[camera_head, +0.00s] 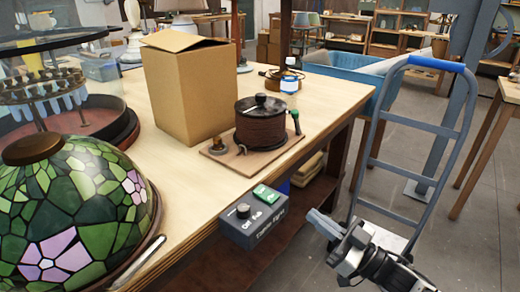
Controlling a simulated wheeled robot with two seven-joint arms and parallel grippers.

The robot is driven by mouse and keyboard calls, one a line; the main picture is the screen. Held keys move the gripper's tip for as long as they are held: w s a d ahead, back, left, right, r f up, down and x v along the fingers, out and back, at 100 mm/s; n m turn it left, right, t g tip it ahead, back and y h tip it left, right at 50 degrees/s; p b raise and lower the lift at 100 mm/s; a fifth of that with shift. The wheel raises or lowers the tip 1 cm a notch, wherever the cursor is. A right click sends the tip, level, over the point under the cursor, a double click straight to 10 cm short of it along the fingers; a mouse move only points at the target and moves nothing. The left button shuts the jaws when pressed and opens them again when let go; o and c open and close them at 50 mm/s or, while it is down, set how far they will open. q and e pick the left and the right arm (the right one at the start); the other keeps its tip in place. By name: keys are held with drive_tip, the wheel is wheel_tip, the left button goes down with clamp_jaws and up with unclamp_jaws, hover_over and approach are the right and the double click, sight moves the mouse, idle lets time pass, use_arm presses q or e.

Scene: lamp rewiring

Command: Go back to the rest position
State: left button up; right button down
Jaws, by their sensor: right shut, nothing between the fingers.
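My right gripper (325,224) shows at the lower right, at the end of its dark arm. It is shut and holds nothing. It hangs in front of the table's edge, to the right of a grey control box and apart from it. My left gripper does not show in the head view.
The wooden table (335,90) bears a stained-glass lampshade (75,200), a cardboard box (190,90) and a brown spool (266,125) on a board. The grey control box (252,228) sits at the table's front edge. A hand truck (408,150) stands on the right.

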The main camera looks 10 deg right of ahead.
drive_tip(key=s+a+f+m+g+h+p, duration=0.1)
drive_tip(key=s+a+f+m+g+h, duration=0.1)
drive_tip(key=s+a+f+g+h, duration=0.1)
drive_tip(key=s+a+f+m+g+h, duration=0.3)
drive_tip(key=s+a+f+h, duration=0.3)
drive_tip(key=s+f, duration=0.3)
drive_tip(key=s, duration=0.3)
drive_tip(key=shift+s+f+h+p, duration=0.15)
drive_tip(key=shift+h+p, duration=0.25)
idle(0.7)
